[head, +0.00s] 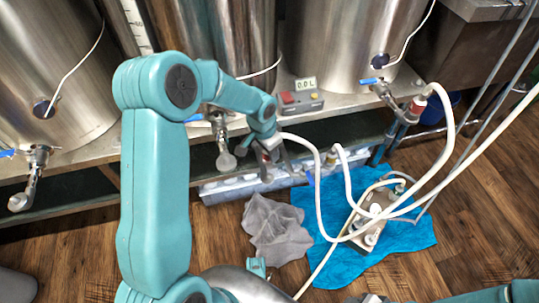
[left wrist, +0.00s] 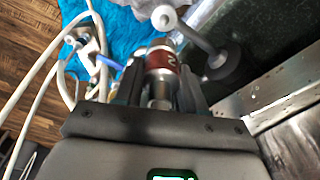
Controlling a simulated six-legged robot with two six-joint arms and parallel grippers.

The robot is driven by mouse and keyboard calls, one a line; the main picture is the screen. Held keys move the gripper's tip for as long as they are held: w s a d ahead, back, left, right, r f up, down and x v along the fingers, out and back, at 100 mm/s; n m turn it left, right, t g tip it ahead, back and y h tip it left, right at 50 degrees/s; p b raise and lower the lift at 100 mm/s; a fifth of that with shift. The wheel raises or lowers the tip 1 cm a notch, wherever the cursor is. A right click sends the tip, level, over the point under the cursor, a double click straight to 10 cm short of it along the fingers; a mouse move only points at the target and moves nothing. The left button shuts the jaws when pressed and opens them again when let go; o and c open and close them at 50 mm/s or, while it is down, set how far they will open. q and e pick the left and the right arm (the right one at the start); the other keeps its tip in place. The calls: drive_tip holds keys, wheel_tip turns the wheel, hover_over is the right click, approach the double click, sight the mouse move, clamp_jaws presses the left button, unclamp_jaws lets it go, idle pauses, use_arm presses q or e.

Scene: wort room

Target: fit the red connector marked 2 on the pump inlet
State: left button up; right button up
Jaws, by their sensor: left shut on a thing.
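My left gripper (head: 273,158) hangs in front of the bench edge, below the middle tank. In the left wrist view its fingers (left wrist: 160,92) are shut on the red connector marked 2 (left wrist: 162,62), a red-banded metal fitting. A white hose runs from the connector. The pump (head: 372,228) lies on a blue cloth on the floor, to the right of and below the gripper, apart from the connector. White hoses cross it, and I cannot make out its inlet clearly. My right arm shows at the bottom right edge; its gripper (head: 372,298) is mostly cut off.
Steel tanks (head: 335,45) with valves stand on the bench. Another red connector (head: 416,106) is on the right tank's valve. A meter (head: 301,98) sits on the bench edge. A grey rag (head: 275,230) lies beside the blue cloth (head: 405,238). Loose hoses loop between gripper and pump.

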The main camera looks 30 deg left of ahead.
use_arm(q)
drive_tip(key=shift+s+a+f+b, duration=0.1)
drive_tip(key=shift+a+f+b, duration=0.1)
drive_tip(key=shift+f+b, duration=0.45)
wheel_tip(320, 180, down, 6)
drive_tip(key=b, duration=0.4)
drive_tip(key=shift+f, duration=0.15)
drive_tip(key=shift+f+b, duration=1.25)
drive_tip(key=shift+f, duration=0.1)
drive_tip(key=o, duration=1.2)
drive_tip(key=shift+o, duration=0.2)
